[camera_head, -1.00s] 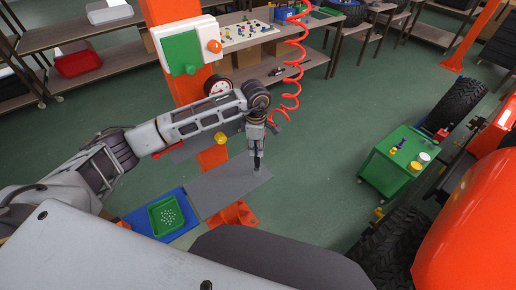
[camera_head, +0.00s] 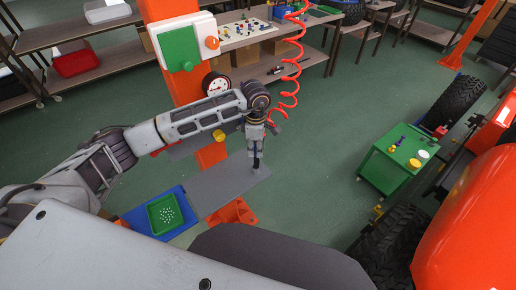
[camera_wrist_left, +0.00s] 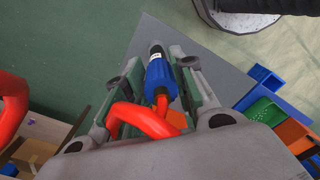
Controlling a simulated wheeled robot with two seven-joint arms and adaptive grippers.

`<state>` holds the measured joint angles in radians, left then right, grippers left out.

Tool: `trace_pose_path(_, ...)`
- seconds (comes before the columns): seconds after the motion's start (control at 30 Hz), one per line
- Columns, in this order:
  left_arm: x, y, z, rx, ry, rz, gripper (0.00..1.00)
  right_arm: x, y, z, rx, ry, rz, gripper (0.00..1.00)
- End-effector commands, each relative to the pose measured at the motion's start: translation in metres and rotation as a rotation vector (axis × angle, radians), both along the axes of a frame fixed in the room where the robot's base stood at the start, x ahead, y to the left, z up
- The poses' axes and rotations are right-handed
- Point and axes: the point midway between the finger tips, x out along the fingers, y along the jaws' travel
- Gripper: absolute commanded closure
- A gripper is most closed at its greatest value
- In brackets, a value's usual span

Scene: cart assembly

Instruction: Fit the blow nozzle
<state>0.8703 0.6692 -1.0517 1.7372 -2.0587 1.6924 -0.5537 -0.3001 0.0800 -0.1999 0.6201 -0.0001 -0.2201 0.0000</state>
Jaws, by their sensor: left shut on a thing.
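My left gripper (camera_head: 256,165) points down over the grey panel (camera_head: 222,193) in the head view. In the left wrist view, its fingers (camera_wrist_left: 158,78) are closed around a blue cylindrical fitting (camera_wrist_left: 159,72) with a dark tip. A thick red hose (camera_wrist_left: 148,122) runs from the fitting back toward the wrist. I cannot tell whether this fitting is the blow nozzle itself or the hose's end piece. In the head view the held piece is too small to make out. The red coiled hose (camera_head: 290,75) hangs to the right of the orange post. My right gripper is not in view.
A green tray of small pale parts (camera_head: 165,214) sits left of the panel, with an orange holder (camera_head: 233,212) in front. The orange post (camera_head: 190,88) carries a gauge (camera_head: 216,84). A green cart (camera_head: 385,178) stands right. Open floor lies between.

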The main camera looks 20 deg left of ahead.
Motion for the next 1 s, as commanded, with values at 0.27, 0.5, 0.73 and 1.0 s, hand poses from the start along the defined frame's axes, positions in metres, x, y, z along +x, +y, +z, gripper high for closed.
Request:
trace_pose_path(0.27,0.002,0.006,0.001,0.001,0.007,0.01,1.0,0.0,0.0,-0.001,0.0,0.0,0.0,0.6)
trace_pose_path(0.5,0.008,0.011,0.003,-0.006,0.017,0.012,1.0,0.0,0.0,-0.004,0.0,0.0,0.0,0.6)
trace_pose_path(0.73,0.011,0.014,0.003,-0.01,0.026,0.014,1.0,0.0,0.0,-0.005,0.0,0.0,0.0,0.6)
trace_pose_path(1.0,0.011,0.014,0.003,-0.01,0.026,0.014,1.0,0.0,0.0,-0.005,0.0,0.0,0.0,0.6)
